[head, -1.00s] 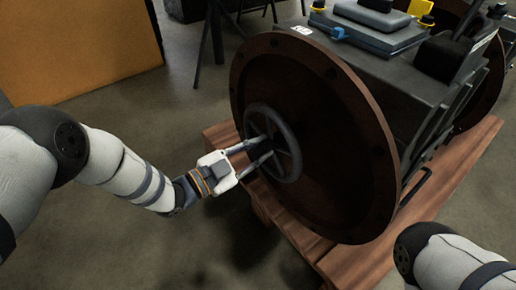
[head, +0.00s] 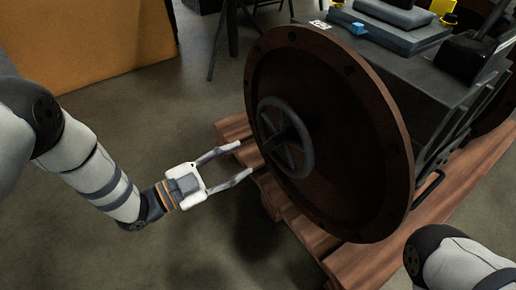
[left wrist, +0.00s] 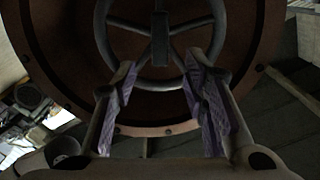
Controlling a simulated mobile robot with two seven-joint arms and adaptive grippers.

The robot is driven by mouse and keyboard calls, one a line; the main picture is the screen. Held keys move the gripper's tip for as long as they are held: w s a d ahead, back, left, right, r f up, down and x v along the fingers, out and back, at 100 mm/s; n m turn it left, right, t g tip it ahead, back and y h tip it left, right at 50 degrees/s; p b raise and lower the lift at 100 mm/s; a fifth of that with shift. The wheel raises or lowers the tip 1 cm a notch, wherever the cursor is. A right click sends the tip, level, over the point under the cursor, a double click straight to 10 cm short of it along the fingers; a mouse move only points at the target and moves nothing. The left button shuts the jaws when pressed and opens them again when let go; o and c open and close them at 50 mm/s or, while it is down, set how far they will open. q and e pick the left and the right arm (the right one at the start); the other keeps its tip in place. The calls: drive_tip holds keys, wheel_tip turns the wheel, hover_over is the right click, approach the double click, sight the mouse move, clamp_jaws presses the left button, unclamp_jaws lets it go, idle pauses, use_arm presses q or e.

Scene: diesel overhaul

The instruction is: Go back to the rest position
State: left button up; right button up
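My left gripper (head: 243,162) is open and empty in the head view. Its fingertips are a short way left of the grey spoked handwheel (head: 309,153) on the big brown disc (head: 350,110), apart from it. In the left wrist view, the two open fingers (left wrist: 165,105) show in front of the handwheel (left wrist: 190,35), with nothing between them. Of my right arm, only a grey and white part shows at the lower right of the head view. My right gripper is out of view.
The disc is on a dark grey engine (head: 410,75) standing on a wooden pallet (head: 365,265). An orange panel (head: 90,40) stands at the upper left, with dark stand legs (head: 218,45) behind the disc. The floor between panel and pallet is clear.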

use_arm(q)
drive_tip(key=shift+v, duration=1.2)
